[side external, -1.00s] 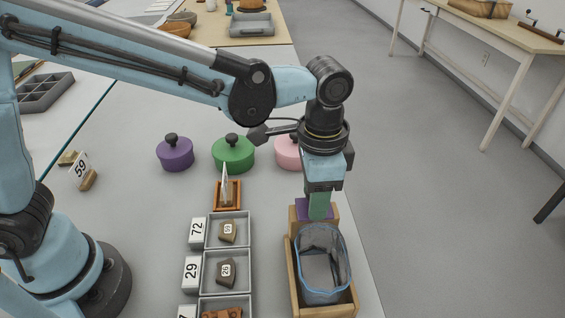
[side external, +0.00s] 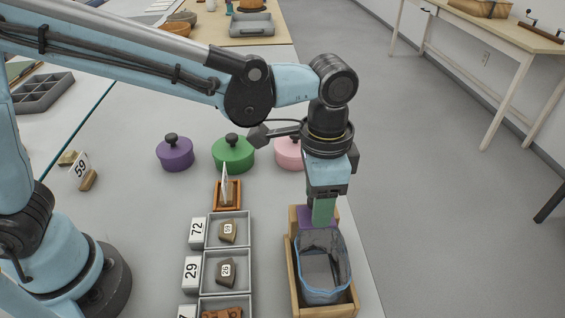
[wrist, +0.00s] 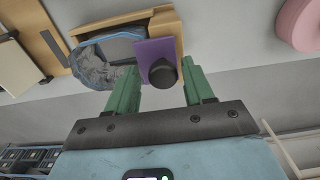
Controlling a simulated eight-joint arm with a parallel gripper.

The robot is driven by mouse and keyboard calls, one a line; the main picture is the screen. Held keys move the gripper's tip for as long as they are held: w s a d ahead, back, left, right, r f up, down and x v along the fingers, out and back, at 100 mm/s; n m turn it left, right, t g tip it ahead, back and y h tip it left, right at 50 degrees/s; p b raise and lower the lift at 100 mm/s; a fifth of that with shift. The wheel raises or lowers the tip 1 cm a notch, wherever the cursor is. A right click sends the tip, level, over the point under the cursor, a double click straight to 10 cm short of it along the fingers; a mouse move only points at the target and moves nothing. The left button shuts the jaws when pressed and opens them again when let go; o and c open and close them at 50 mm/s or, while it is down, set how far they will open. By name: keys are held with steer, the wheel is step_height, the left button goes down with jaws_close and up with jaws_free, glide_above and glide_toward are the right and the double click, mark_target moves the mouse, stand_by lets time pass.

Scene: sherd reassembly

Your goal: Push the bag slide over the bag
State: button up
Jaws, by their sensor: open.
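The bag slide is a purple plate (side external: 304,217) with a black knob, at the far end of the wooden holder (side external: 293,276). The clear bag (side external: 322,268) with a bluish rim lies open in the holder, close in front of the slide. My gripper (side external: 322,222) is low at the slide, its green fingers hiding part of it. In the wrist view the fingers of my gripper (wrist: 159,68) are apart, one on each side of the black knob. The purple slide (wrist: 153,50) is beside the bag (wrist: 103,60) there; whether the fingers touch the knob is unclear.
Grey trays (side external: 228,268) with numbered sherds stand left of the holder. Purple (side external: 175,154), green (side external: 233,154) and pink (side external: 290,153) lidded pots stand behind. The table's right edge runs close beside the holder.

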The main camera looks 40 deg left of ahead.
steer(key=shift+r, duration=2.3)
steer(key=shift+a, duration=0.15)
steer(key=s+a+n+t, duration=0.2)
steer(key=a+n+t, duration=0.1)
steer(key=a, duration=0.8)
steer(key=s+a+f+n+t, duration=0.1)
steer(key=a+n+t, duration=0.3)
steer(key=a, duration=0.8)
steer(key=shift+s+a+f+n, duration=0.25)
steer(key=shift+s+n, duration=0.35)
steer(key=shift+n, duration=0.4)
